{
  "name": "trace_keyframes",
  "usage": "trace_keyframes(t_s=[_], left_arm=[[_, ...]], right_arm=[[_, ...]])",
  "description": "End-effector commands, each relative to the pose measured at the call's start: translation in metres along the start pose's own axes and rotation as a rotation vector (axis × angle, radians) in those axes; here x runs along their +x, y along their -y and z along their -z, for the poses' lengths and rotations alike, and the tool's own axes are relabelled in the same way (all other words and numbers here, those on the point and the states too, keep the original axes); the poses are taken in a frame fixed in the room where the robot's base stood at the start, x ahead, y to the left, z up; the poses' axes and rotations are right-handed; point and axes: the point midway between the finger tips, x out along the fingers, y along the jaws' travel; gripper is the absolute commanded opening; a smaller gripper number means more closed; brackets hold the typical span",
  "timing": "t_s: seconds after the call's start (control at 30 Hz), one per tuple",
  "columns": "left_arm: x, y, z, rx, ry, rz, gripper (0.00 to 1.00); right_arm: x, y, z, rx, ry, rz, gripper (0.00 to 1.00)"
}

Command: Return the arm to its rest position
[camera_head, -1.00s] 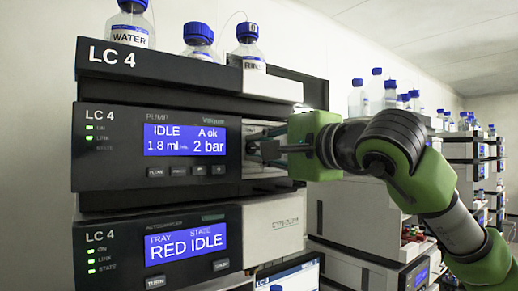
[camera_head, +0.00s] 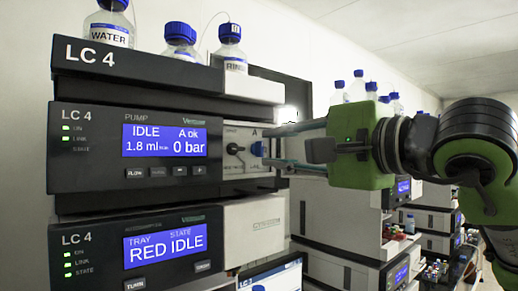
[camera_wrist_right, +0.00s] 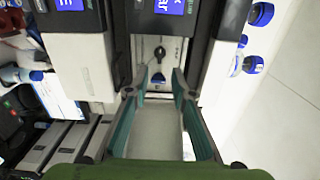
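My right gripper (camera_head: 268,149) is in front of the LC 4 pump module (camera_head: 70,160), just right of its valve panel (camera_head: 236,136). The panel has a dark round knob (camera_head: 234,149), and the fingertips are apart from it. The knob (camera_wrist_right: 159,52) shows ahead, beyond the fingertips. The pump display (camera_head: 165,140) reads IDLE, A ok, 1.8 ml and 0 bar. My left gripper is not in view.
The autosampler (camera_head: 85,250), reading RED IDLE, sits below the pump. Blue-capped bottles (camera_head: 180,45) stand on top of the LC 4 stack. More instrument stacks (camera_head: 340,215) with bottles stand behind my right arm. A lit screen (camera_head: 275,277) is at the bottom.

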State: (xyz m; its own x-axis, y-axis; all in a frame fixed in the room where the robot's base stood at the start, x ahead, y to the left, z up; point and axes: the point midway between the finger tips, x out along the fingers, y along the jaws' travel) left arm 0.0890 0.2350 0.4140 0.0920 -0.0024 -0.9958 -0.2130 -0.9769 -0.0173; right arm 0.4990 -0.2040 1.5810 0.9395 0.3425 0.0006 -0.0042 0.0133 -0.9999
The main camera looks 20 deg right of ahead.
Motion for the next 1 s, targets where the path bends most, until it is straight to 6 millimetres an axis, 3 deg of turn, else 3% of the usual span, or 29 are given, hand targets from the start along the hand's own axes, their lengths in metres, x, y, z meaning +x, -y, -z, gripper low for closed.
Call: trace_keyframes(t_s=[0.2,0.73,0.87,1.0], left_arm=[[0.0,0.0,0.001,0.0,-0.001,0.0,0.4],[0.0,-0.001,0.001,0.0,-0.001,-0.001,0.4],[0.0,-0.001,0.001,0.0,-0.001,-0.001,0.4],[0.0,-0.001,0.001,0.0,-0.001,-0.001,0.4]], right_arm=[[-0.015,0.0,0.0,-0.001,-0.001,0.001,0.23],[-0.011,-0.005,-0.006,0.009,0.023,-0.008,0.23],[0.007,-0.03,-0.044,0.075,0.175,-0.046,0.23],[0.02,-0.073,-0.124,0.29,0.498,-0.124,0.23]])
